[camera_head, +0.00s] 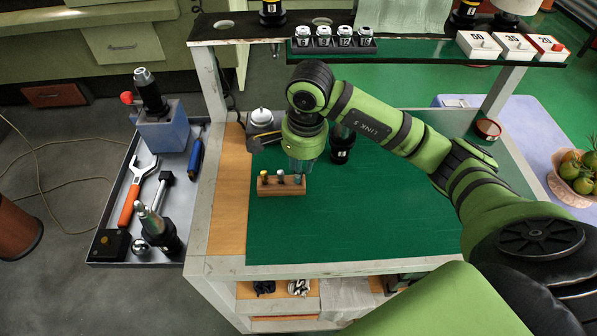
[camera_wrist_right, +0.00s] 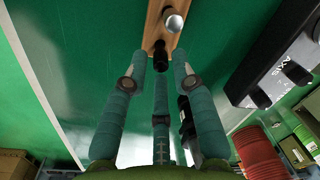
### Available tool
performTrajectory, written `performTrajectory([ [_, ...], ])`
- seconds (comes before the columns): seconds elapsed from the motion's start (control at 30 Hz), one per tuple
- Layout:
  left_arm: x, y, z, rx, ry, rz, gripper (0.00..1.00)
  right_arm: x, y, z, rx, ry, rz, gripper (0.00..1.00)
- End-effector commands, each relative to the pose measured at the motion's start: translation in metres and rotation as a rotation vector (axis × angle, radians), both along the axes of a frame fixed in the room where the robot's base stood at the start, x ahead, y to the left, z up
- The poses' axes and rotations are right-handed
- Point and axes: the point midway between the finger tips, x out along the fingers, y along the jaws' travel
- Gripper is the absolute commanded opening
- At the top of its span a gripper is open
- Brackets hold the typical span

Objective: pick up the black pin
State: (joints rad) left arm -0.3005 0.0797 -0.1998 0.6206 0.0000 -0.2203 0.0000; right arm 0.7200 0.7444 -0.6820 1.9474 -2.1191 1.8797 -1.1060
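The black pin (camera_wrist_right: 160,55) stands in a wooden block (camera_wrist_right: 152,30), seen end-on in the right wrist view. It lies between the spread teal fingertips of my right gripper (camera_wrist_right: 159,62), with visible gaps at the sides. A silver-topped pin (camera_wrist_right: 173,22) stands beyond it in the block. In the head view the wooden block (camera_head: 281,189) sits on the green mat at the cart's left side. My right gripper (camera_head: 300,166) points down over the block's right end, where its fingers make the black pin hard to tell. My left gripper is not in view.
A dark tool holder (camera_head: 341,148) stands just right of the gripper, and a white-topped item (camera_head: 261,118) behind left. A shelf with labelled holders (camera_head: 335,45) and white boxes (camera_head: 513,47) runs along the back. The green mat (camera_head: 350,220) is clear in front.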

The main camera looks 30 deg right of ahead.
Motion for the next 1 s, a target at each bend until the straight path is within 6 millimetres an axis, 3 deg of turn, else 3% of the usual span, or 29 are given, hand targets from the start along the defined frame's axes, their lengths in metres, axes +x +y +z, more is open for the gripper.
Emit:
performTrajectory([
  [0.03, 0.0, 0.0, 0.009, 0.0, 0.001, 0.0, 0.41, -0.001, -0.001, -0.004, 0.001, 0.007, 0.0, 0.27],
  [0.2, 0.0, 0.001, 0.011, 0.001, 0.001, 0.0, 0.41, 0.001, 0.0, -0.024, 0.002, 0.001, 0.0, 0.27],
  [0.47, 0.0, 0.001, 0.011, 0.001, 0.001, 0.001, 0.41, 0.002, 0.0, -0.028, 0.002, -0.002, 0.001, 0.27],
  [0.53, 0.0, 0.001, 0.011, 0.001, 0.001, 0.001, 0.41, 0.002, 0.0, -0.028, 0.002, -0.001, 0.001, 0.0],
  [1.0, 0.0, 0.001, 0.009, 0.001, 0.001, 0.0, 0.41, 0.003, 0.0, -0.025, 0.002, -0.003, 0.001, 0.0],
])
